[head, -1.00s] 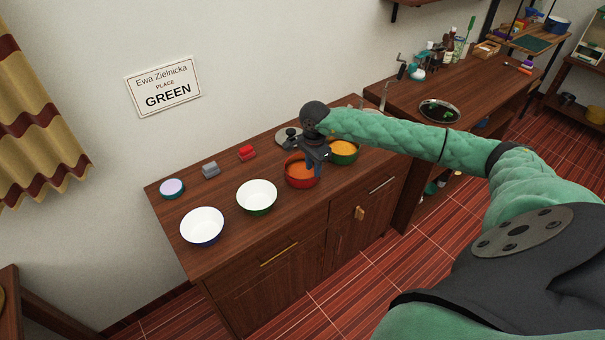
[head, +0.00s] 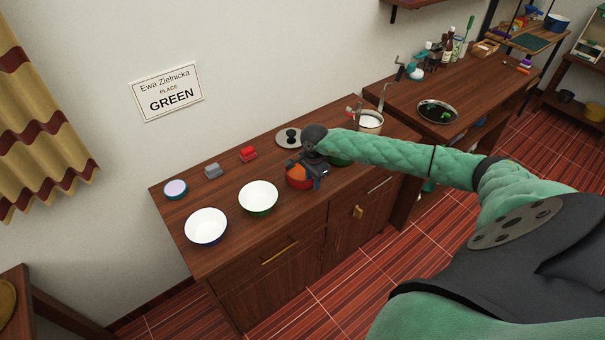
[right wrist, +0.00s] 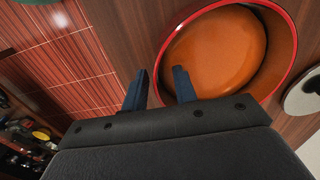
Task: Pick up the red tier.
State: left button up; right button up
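In the right wrist view the red tier (right wrist: 281,85) fills the upper right. The right gripper's two fingers (right wrist: 159,90) are apart and empty, one over the bowl's inside and one outside its rim, so the rim runs between them. Whether either finger touches the wall cannot be told. My left gripper is not in view.
A green bowl (head: 340,162) is mostly hidden behind my right arm. White bowls (head: 258,197) stand left of the red tier.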

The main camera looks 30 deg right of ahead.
jog(key=shift+c, duration=0.2)
grip_shut()
jog(key=shift+r, duration=0.15)
dwell(0.3)
